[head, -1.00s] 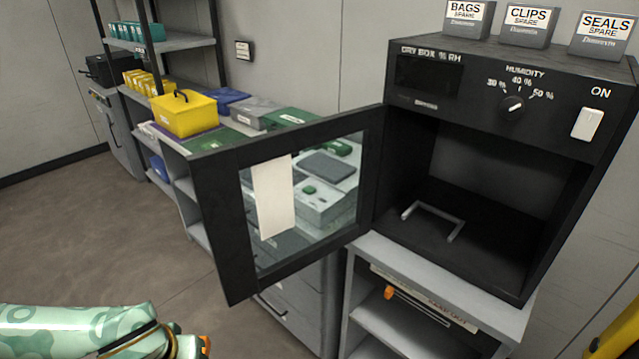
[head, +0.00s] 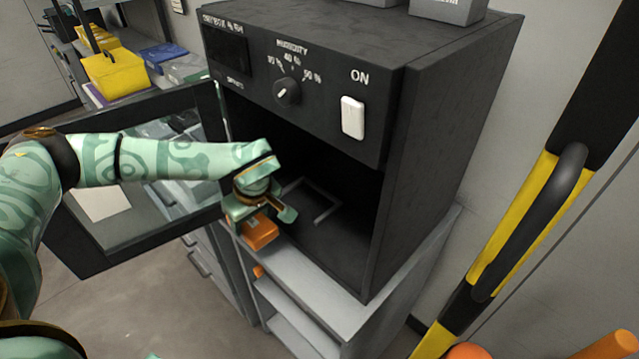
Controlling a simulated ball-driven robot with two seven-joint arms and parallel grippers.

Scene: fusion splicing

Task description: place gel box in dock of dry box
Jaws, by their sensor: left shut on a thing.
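The black dry box (head: 437,130) stands on a grey cabinet with its glass door (head: 80,262) swung open to the left. My left gripper (head: 262,222) is at the front left of the opening, shut on an orange box (head: 261,233), which I take to be the gel box. The box is just outside the opening, to the left of and nearer than the dock. My right gripper is not in view.
The open door and its frame are close behind my left arm. A grey cabinet (head: 345,312) with shelves is under the dry box. A yellow and black post with a handle (head: 515,225) is at the right. A yellow box (head: 115,75) is on the back left shelf.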

